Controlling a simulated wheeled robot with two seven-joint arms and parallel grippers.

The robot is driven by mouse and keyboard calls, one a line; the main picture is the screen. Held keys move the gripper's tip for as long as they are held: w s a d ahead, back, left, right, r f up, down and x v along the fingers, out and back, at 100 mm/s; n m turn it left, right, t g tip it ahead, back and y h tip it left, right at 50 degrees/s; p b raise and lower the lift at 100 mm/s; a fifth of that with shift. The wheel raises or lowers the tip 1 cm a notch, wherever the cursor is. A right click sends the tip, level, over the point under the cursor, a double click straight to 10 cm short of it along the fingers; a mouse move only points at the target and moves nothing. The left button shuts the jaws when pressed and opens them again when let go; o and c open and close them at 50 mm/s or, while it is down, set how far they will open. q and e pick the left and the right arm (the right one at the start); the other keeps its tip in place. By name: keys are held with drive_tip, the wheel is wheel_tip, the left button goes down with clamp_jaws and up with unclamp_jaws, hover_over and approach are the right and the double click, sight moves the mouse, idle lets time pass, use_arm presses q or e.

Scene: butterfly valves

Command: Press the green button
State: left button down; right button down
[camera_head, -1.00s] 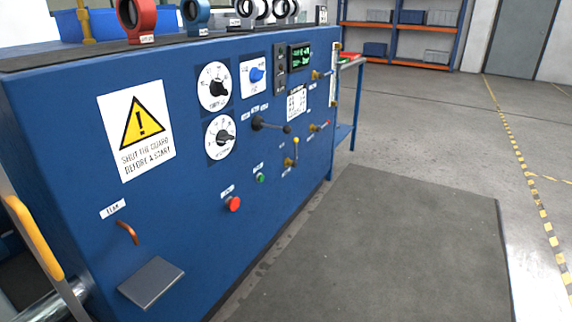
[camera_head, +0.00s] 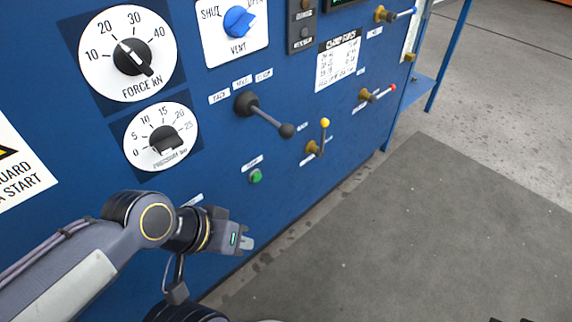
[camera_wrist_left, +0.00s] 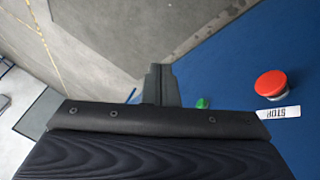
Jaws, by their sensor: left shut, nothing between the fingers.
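The green button (camera_head: 255,176) is a small round button on the blue panel (camera_head: 330,125), under a small white label. It also shows in the left wrist view (camera_wrist_left: 203,103), just right of the fingertips. My left gripper (camera_head: 247,243) is shut and empty. In the head view its fingertips are below the green button, apart from it, in front of the panel's lower part. In the left wrist view the closed fingers (camera_wrist_left: 160,84) point away from the camera, beside the button.
A red button (camera_wrist_left: 270,84) labelled STOP sits right of the green one in the wrist view. Above the green button, a black lever (camera_head: 265,115) and a yellow-tipped valve handle (camera_head: 322,138) stick out. A grey mat (camera_head: 420,230) covers clear floor at right.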

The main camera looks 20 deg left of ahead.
use_arm(q)
drive_tip(key=shift+w+d, duration=0.1)
drive_tip(key=shift+w, duration=0.35)
use_arm(e)
drive_tip(key=shift+w+d, duration=0.1)
drive_tip(key=shift+w, duration=0.3)
